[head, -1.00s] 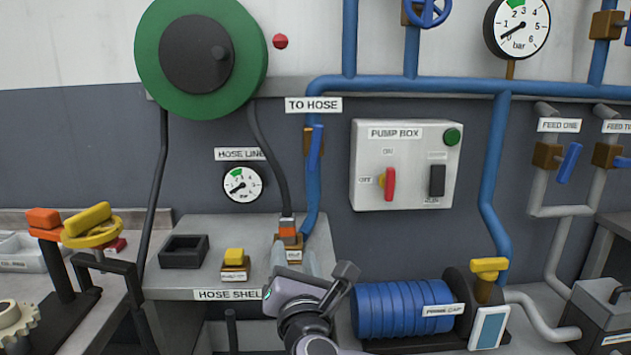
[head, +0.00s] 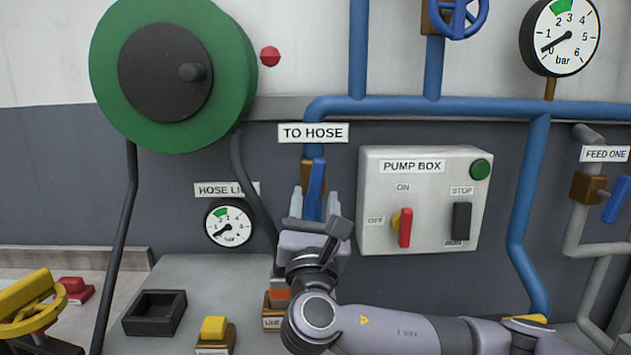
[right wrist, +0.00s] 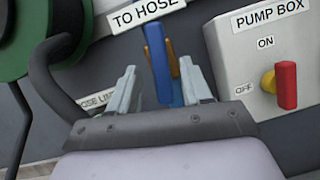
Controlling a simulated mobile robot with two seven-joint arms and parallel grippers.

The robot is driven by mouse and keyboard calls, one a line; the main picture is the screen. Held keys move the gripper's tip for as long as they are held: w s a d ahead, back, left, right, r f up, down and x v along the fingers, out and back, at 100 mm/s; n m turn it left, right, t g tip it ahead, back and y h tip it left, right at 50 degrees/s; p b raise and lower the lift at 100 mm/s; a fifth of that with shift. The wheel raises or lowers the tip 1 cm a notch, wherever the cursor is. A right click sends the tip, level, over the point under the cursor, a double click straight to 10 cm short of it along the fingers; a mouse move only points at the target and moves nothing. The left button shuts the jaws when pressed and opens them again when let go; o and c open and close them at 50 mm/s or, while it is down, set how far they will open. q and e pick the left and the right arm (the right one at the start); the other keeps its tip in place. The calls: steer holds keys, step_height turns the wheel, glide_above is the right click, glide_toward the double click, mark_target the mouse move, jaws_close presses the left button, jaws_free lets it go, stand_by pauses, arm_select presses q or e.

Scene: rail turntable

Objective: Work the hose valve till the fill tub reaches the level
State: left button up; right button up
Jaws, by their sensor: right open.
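The hose valve under the TO HOSE label has an upright blue lever (head: 317,178) on a bronze body (head: 306,172). My right gripper (head: 315,204) is open and empty just in front of it, its pale fingertips left and right of the lever's lower part. In the right wrist view the lever (right wrist: 157,60) shows between the two fingers (right wrist: 159,88), with no visible contact; how deep it sits cannot be told. The hose line gauge (head: 229,222) has its needle near zero. The fill tub and my left gripper are not in view.
The pump box (head: 425,195) with a red switch (head: 405,228) stands right of the valve. A green hose reel (head: 232,80) hangs upper left. A black tray (head: 155,313) and yellow-topped block (head: 214,330) sit on the shelf below. A large bar gauge (head: 560,38) is upper right.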

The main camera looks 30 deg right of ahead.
mark_target(315, 191)
steer(key=shift+p+x, duration=0.3)
steer(key=shift+x, duration=2.05)
steer(key=shift+c, duration=0.3)
jaws_close()
